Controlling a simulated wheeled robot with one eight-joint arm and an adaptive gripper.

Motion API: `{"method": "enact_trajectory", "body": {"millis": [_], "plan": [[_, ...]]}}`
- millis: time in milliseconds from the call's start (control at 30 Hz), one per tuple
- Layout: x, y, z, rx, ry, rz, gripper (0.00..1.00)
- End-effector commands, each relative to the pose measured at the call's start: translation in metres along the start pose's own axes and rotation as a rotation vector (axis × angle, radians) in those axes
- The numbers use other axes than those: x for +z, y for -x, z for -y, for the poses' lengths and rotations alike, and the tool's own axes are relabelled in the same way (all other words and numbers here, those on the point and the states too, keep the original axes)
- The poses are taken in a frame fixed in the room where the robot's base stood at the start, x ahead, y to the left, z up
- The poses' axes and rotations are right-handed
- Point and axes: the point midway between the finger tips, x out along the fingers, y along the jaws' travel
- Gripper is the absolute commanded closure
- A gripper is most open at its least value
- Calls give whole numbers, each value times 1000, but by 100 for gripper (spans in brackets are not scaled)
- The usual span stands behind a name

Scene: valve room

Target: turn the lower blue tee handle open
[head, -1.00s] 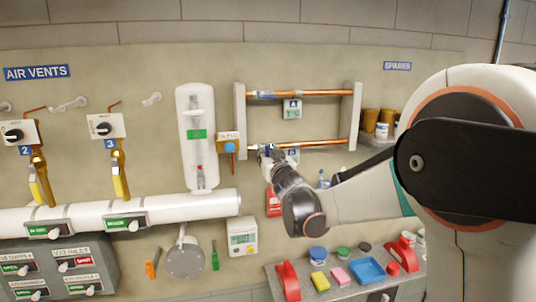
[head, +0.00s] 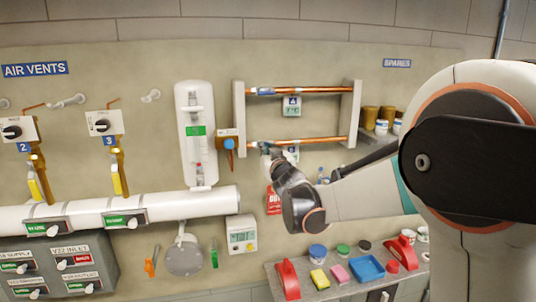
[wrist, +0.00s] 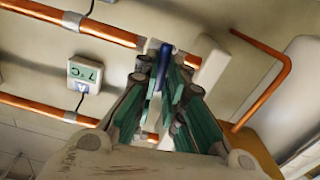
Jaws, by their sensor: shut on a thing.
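The lower blue tee handle (wrist: 164,60) shows in the wrist view as a narrow blue bar between my fingers, close to the end of the lower copper pipe (wrist: 85,28). My gripper (wrist: 163,85) has its green-padded fingers closed on it. In the head view my gripper (head: 268,150) is at the left end of the lower copper pipe (head: 320,140), just under it. There my fingers hide most of the handle, so its exact angle is hard to tell. The upper blue handle (head: 264,91) lies along the upper pipe.
A temperature display (head: 292,106) hangs between the pipes; it appears upside down in the wrist view. An orange box with a blue knob (head: 229,144) is close on the left. A shelf with sponges and a blue tray (head: 366,269) stands below right.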

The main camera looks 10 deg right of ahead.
Motion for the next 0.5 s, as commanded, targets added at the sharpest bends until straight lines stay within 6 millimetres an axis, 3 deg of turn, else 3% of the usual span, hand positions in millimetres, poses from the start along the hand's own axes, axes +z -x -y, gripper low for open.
{"method": "enact_trajectory", "body": {"millis": [500], "plan": [[3, 0, 3, -2, 461, 1, 100]]}}
